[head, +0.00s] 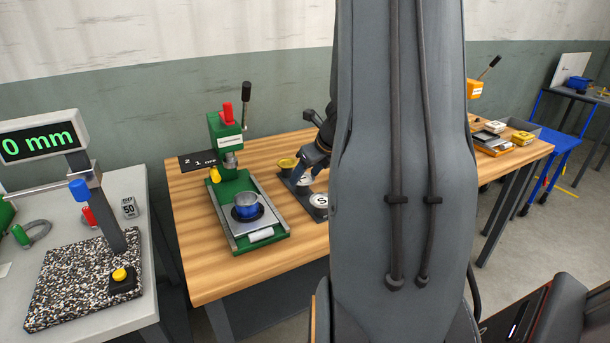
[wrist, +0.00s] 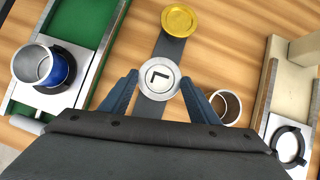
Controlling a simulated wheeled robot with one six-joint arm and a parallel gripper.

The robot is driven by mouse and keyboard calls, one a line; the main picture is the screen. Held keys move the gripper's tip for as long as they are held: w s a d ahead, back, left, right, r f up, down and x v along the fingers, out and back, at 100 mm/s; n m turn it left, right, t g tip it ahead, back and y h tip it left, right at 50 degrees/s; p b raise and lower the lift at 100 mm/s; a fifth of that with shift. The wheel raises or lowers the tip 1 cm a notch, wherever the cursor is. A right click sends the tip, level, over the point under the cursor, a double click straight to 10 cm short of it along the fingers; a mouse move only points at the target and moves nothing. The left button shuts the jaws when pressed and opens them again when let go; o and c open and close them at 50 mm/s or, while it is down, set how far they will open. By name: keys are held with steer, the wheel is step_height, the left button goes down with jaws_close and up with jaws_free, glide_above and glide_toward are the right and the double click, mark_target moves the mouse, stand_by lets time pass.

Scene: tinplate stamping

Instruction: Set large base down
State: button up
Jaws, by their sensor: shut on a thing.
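The large base is a round silver disc marked L (wrist: 158,78), and my gripper (wrist: 159,80) is shut on it. In the wrist view its two blue fingers are on either side of the disc. The disc is over the middle of a dark strip (wrist: 172,48); I cannot tell if it touches the strip. In the head view my gripper (head: 316,158) is low over the same strip, partly hidden by my arm. A gold disc (wrist: 178,20) lies at the strip's far end. A silver disc marked S (head: 319,202) lies at its near end.
A green press (head: 226,140) stands left on the wooden table (head: 195,265), with a blue-banded cup (head: 246,205) on its plate. An open cup (wrist: 225,105) stands close right of my gripper. Further right is a pale plate with a black ring (wrist: 290,146).

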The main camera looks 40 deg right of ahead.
steer(key=shift+f, duration=0.15)
steer(key=o, duration=1)
steer(key=shift+r, duration=0.4)
steer(key=p+v, duration=0.2)
steer(key=v, duration=1)
steer(key=a+f+n+g+y, duration=0.2)
steer(key=a+f+n+g, duration=0.15)
steer(key=a+n, duration=1.2)
steer(key=s+a+f+n+g+h, duration=0.1)
steer(key=s+a+n, duration=0.3)
steer(key=a+n, duration=0.4)
steer(key=s+a+f+n+g, duration=0.1)
steer(key=s+a+n, duration=0.3)
steer(key=a+n, duration=0.5)
steer(key=f+n, duration=0.1)
steer(key=n, duration=0.3)
steer(key=shift+s+f+h, duration=0.25)
steer(key=shift+f+h, duration=0.15)
